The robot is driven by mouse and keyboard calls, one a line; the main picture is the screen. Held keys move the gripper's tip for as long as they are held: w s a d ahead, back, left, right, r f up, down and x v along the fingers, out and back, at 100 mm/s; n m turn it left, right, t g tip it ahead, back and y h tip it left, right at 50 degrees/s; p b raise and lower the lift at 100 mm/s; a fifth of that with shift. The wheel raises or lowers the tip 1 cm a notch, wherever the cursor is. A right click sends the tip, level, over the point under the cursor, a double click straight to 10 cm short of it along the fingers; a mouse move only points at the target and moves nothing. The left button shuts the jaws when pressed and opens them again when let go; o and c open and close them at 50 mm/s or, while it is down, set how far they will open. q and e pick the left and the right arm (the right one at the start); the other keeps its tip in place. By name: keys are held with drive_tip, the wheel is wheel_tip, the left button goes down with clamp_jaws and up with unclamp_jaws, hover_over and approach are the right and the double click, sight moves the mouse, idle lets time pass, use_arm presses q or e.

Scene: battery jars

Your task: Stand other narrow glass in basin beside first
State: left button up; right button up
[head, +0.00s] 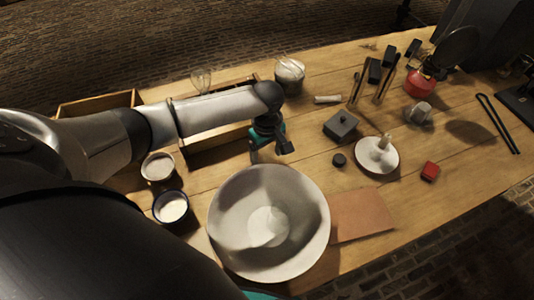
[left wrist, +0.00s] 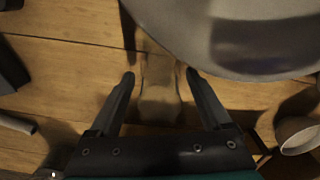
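A large pale basin (head: 228,205) stands at the front of the table; its rim also shows at the top of the left wrist view (left wrist: 185,45). Inside it is a faint, glassy shape (head: 276,230) that I cannot make out clearly. My left gripper (head: 270,150) is low over the table just behind the basin. In the left wrist view it is open (left wrist: 160,80), with a clear narrow glass (left wrist: 160,95) between its fingers and visible gaps on both sides. In the head view that glass is not distinct behind the gripper. My right gripper is not in view.
Two small bowls (head: 158,167) (head: 172,207) stand left of the basin. Wooden trays (head: 97,103) lie behind. A copper-coloured plate (head: 362,213) lies right of the basin. A dark lidded box (head: 340,126) and a white dish (head: 389,164) stand further right.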

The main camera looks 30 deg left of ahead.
use_arm(q)
drive_tip(key=shift+o, duration=0.5)
drive_tip(key=shift+r, duration=0.1)
